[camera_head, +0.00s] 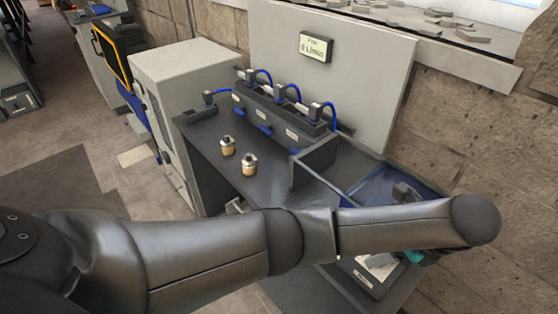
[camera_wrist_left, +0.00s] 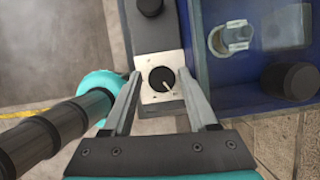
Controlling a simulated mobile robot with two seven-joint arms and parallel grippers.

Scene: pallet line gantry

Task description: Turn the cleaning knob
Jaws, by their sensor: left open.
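The cleaning knob (camera_wrist_left: 160,77) is a round black dial with a white pointer mark toward its lower right. It sits on a pale plate (camera_wrist_left: 147,96) in the left wrist view. My left gripper (camera_wrist_left: 158,64) is open, with one finger on each side of the plate and the knob between them in the picture. I cannot tell whether the fingers touch anything. In the head view my left arm reaches across to the right and covers most of its gripper; a bit of teal (camera_head: 413,256) shows below the forearm. The knob cannot be made out there. My right gripper does not show.
A blue bin (camera_head: 378,184) stands right beside the work area; its blue wall (camera_wrist_left: 205,75) is close to the right finger. A dark table (camera_head: 205,145) holds two small brass-coloured parts (camera_head: 249,165) and a fixture with blue hoses (camera_head: 275,112). A stone wall (camera_head: 470,130) is behind.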

